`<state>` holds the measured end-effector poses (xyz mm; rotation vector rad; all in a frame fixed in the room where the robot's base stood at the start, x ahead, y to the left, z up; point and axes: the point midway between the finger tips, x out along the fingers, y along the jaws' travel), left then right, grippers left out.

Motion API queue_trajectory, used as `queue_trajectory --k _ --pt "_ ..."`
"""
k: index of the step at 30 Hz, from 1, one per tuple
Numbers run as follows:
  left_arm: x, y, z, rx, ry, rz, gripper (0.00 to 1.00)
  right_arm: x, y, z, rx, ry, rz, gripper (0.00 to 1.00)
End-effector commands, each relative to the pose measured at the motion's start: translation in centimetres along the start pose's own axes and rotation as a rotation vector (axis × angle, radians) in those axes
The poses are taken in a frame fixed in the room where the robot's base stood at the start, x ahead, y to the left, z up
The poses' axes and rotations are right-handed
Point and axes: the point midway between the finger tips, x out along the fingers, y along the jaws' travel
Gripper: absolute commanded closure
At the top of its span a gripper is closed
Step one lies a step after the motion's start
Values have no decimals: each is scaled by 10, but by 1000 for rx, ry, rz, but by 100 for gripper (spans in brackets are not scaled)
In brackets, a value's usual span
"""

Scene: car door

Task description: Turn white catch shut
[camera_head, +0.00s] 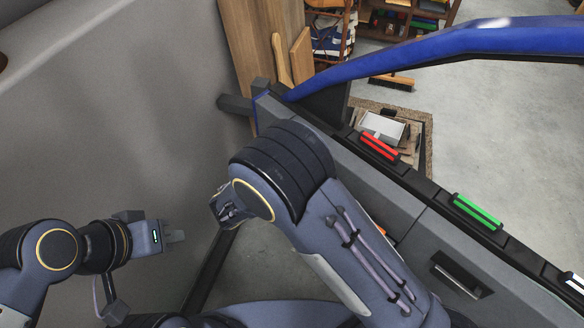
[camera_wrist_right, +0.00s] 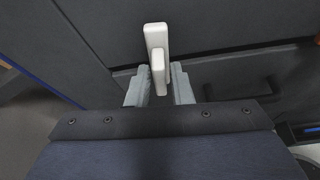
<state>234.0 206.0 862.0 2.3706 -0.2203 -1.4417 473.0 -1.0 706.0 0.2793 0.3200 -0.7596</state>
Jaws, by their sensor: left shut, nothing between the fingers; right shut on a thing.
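The white catch (camera_wrist_right: 156,38) is on the dark grey door panel in the right wrist view. It looks like an upright white bar with a narrower block in front of it. My right gripper (camera_wrist_right: 160,84) is shut on the narrower, lower part, with one grey finger on each side. In the head view my right arm hides the catch and the right gripper's fingers. My left gripper (camera_head: 175,237) is shut and empty at the lower left, well away from the door.
The car door (camera_head: 400,215) with its blue window frame (camera_head: 430,48) runs across the right. A red block (camera_head: 379,146) and a green block (camera_head: 477,212) sit along its top edge. A dark handle (camera_head: 458,274) is on its inner face. A grey wall (camera_head: 120,120) fills the left.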

Motion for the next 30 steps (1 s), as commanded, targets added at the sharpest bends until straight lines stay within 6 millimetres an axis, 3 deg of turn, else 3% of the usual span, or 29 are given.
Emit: queue_trajectory --k 9,26,27,30 --pt "-12 6 -6 0 0 0 100 0 0 0 -115 -1 -50 100" --pt "-13 6 -7 0 0 0 100 1 0 0 -138 -1 -59 100" --pt "-13 6 -7 0 0 0 100 1 0 0 -138 -1 -59 75" --pt "-13 6 -7 0 0 0 100 1 0 0 -137 -1 -58 67"
